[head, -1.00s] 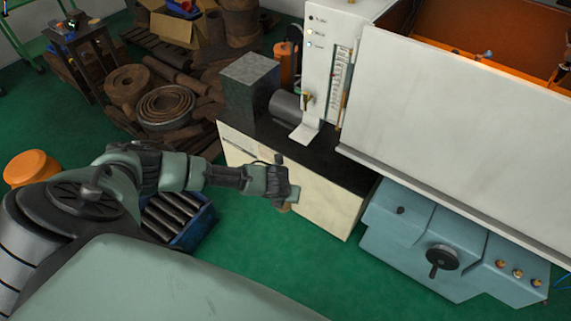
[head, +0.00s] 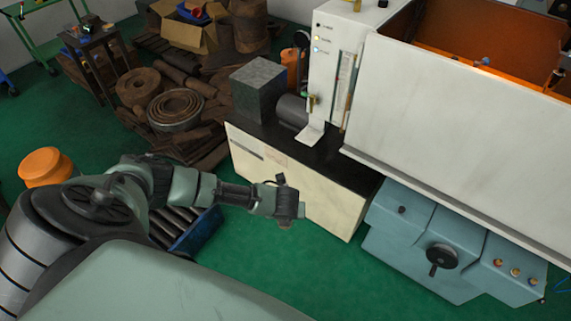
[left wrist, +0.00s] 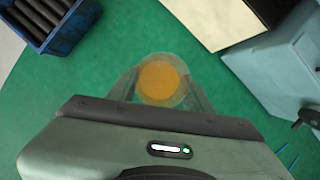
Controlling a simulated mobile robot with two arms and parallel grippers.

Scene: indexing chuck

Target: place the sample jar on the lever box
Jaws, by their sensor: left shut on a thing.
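My left gripper (head: 291,212) is in front of the cream cabinet in the head view. In the left wrist view (left wrist: 162,92) its fingers are shut on the sample jar (left wrist: 162,80), a round, clear-looking jar with an amber middle, held above the green floor. In the head view the jar is hidden by the gripper. The lever box is not certain. A white upright box (head: 330,55) with indicator lights and a small brass lever stands on the cabinet's black top. A blue-grey box (head: 408,237) with a black handwheel stands to the right. My right gripper is not in view.
The cream cabinet (head: 300,188) has a black top (head: 345,172) with a dark grey block (head: 258,88) at its left end. A large white panel (head: 450,115) rises at right. A blue crate of rollers (head: 206,228) and an orange stool (head: 46,166) stand on the left.

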